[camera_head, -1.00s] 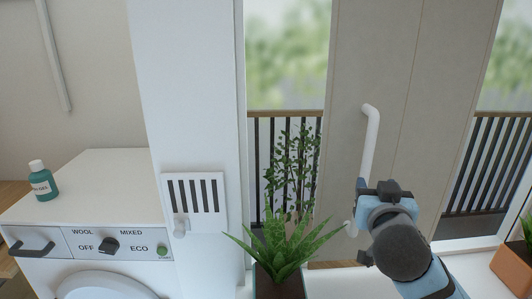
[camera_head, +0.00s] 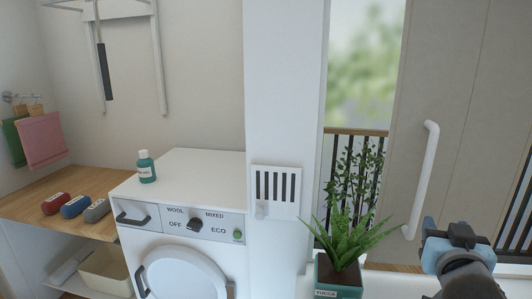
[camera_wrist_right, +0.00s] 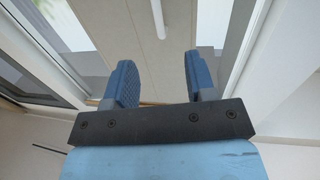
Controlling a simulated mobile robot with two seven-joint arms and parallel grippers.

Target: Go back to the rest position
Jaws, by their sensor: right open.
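My right gripper (camera_head: 455,240) is at the lower right of the head view, in front of the beige door panel with the white handle (camera_head: 421,180). In the right wrist view its two blue fingers (camera_wrist_right: 158,85) stand apart with nothing between them. The white handle also shows in the wrist view (camera_wrist_right: 158,18), beyond the fingertips and apart from them. My left gripper is not in view.
A potted plant (camera_head: 345,240) stands left of my right gripper. A white washing machine (camera_head: 200,165) with a green bottle (camera_head: 146,167) on top is further left. A wall vent (camera_head: 276,190) is between.

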